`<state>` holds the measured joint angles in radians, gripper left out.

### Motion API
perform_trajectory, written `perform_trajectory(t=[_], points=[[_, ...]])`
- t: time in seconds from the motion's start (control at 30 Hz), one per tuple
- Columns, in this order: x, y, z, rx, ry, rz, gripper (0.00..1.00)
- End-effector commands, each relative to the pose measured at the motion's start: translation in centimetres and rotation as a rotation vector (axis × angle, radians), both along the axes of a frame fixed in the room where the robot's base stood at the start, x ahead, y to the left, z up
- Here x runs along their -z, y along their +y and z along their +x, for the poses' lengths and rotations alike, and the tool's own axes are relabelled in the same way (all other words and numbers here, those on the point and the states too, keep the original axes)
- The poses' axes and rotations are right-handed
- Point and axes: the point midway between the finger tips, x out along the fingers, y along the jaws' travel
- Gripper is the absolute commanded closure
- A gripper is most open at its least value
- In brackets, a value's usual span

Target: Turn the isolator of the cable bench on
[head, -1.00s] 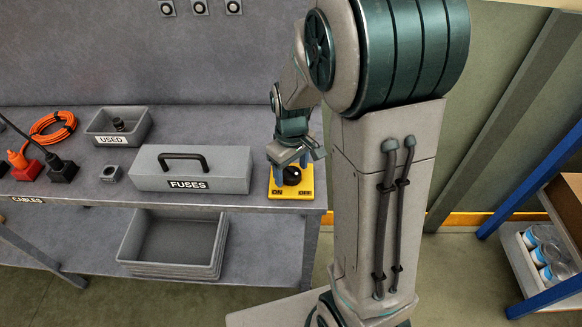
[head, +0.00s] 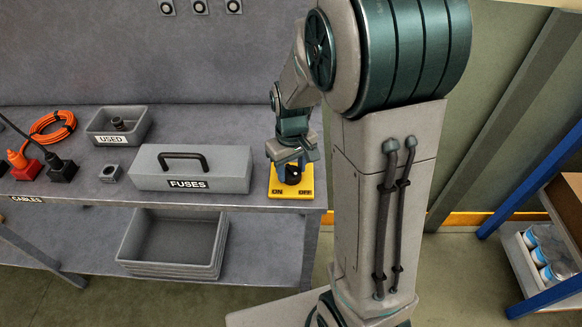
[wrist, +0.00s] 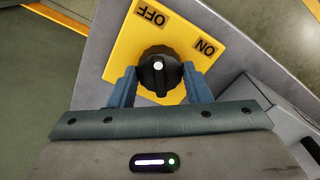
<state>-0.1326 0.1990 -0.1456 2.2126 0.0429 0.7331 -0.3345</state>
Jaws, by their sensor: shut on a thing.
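The isolator is a black round knob (wrist: 158,72) on a yellow plate (wrist: 122,45) marked ON and OFF. In the head view the yellow plate (head: 291,193) sits at the bench's front right corner, ON at left and OFF at right. My gripper (wrist: 159,84) has its two blue fingers on opposite sides of the knob, shut on it. A pale spot shows on the knob's face; which label the knob points to I cannot tell. In the head view my gripper (head: 291,170) reaches down over the plate and hides part of the knob (head: 292,176).
A grey FUSES box (head: 192,170) with a black handle stands just left of the plate. Farther left are a USED tray (head: 117,126), an orange cable coil (head: 52,127) and plugs (head: 62,168). A grey bin (head: 172,243) is on the shelf below.

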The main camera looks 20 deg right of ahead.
Motion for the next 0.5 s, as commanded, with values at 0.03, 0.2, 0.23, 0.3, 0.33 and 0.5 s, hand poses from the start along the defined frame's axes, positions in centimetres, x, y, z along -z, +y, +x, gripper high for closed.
perform_trajectory(t=[0.03,0.2,0.23,0.3,0.33,0.5], points=[[-0.03,-0.01,0.03,0.039,-0.001,0.000,0.79],[-0.05,-0.01,0.04,0.195,-0.001,-0.001,0.79],[-0.05,0.00,0.05,0.224,-0.001,-0.001,0.79],[-0.06,0.00,0.05,0.291,-0.002,0.000,0.79],[-0.07,0.00,0.05,0.319,-0.002,0.000,0.79],[-0.09,0.00,0.06,0.481,-0.002,0.000,0.79]])
